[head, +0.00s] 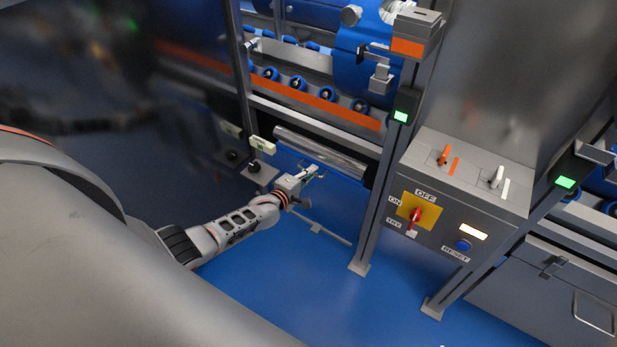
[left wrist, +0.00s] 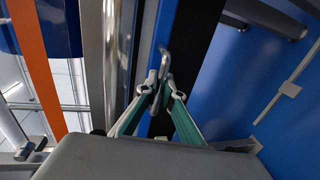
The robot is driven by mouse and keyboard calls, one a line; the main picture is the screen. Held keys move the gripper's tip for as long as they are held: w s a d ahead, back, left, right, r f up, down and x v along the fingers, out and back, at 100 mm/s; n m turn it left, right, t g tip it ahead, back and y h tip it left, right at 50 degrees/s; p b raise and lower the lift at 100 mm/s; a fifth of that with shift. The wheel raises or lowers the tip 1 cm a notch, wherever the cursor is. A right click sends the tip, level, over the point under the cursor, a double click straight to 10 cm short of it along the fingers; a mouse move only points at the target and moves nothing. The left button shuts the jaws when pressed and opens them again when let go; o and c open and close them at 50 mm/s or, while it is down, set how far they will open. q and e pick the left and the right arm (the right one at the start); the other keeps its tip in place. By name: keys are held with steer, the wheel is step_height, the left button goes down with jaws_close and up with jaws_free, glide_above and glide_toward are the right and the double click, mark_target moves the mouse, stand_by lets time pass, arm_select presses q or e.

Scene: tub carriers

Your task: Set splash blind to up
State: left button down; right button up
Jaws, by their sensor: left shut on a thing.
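The splash blind shows as a shiny silver roll (head: 322,152) low on the machine front, below an orange stripe. In the left wrist view it is a long bright tube (left wrist: 119,50) beside a dark bar (left wrist: 193,55). A bent metal handle (left wrist: 164,62) stands out from the dark bar. My left gripper (head: 314,174) is at the front of the blind, and in the left wrist view its green-sided fingers (left wrist: 161,84) are shut on the handle. The fingertips partly hide the handle's lower end. My right gripper is not in view.
A control box (head: 465,190) with a red OFF/ON/TRY switch (head: 417,214) and a blue RESET button (head: 462,245) stands to the right, beyond a grey post (head: 375,220). The blue floor (head: 290,285) is mostly clear. A thin grey bar (head: 322,233) lies low near my gripper.

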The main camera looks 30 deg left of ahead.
arm_select(q)
steer(key=shift+r+p, duration=0.6)
steer(key=shift+r, duration=0.3)
steer(key=shift+r, duration=0.1)
steer(key=c, duration=2.2)
jaws_free()
steer(key=shift+s+r, duration=0.1)
steer(key=shift+r, duration=0.05)
steer(key=shift+s, duration=0.6)
steer(key=v, duration=1)
steer(key=shift+s+a+r, duration=0.15)
steer(key=shift+s, duration=0.2)
